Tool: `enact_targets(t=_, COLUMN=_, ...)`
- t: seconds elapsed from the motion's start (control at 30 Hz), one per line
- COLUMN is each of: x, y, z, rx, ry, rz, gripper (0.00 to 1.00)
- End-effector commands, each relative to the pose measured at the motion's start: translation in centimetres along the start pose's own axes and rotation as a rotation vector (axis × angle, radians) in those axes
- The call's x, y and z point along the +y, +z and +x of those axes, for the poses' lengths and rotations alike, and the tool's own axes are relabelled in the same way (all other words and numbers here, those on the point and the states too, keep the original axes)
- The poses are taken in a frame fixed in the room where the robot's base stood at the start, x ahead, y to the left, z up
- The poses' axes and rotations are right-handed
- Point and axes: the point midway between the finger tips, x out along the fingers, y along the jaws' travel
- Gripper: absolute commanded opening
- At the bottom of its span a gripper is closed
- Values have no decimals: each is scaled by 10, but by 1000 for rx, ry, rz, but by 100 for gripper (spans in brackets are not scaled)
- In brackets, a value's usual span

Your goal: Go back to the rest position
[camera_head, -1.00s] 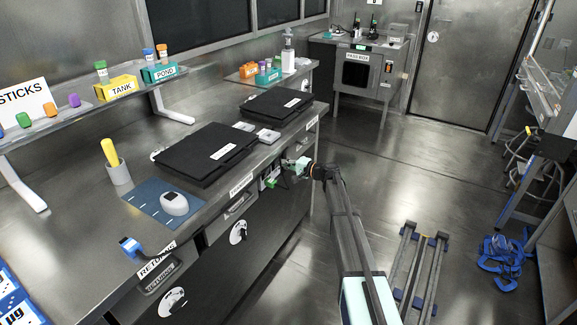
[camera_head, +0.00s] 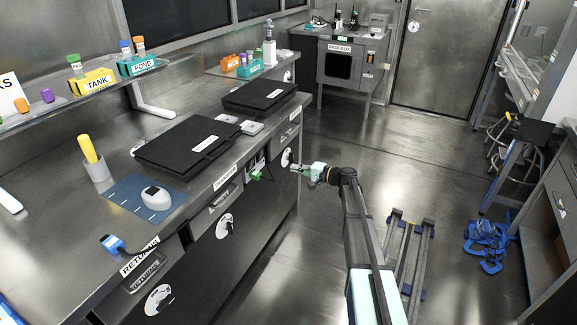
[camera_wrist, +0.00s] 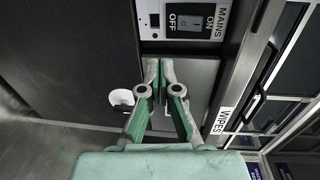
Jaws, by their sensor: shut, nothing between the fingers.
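My gripper (camera_head: 303,168) is beside the front of the steel bench, level with its drawers and apart from them. In the wrist view, its green-and-grey fingers (camera_wrist: 158,78) are together with nothing between them. My arm reaches forward from the bottom of the head view. Ahead of the fingers in the wrist view is a MAINS switch panel (camera_wrist: 188,22) with OFF and ON marks.
The bench (camera_head: 62,205) on the left bears black cases (camera_head: 190,145), a blue mat (camera_head: 118,190) and a yellow-handled tool in a cup (camera_head: 95,168). A low rail frame (camera_head: 408,255) and blue straps (camera_head: 487,240) lie on the floor at right. Open floor (camera_head: 400,165) lies ahead.

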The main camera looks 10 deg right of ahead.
Motion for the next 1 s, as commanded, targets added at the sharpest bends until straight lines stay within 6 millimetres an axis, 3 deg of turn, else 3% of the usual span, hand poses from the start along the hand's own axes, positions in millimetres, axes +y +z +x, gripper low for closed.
enact_targets(t=0.47, x=1, y=0, z=-4, rx=0, ry=0, rz=3, gripper=0)
enact_targets(t=0.63, x=21, y=14, z=-9, rx=-26, ry=100, rz=-8, gripper=0)
enact_targets(t=0.77, x=73, y=57, z=-27, rx=-69, ry=279, rz=-28, gripper=0)
enact_targets(t=1.0, x=193, y=165, z=-68, rx=-189, ry=615, rz=-30, gripper=0)
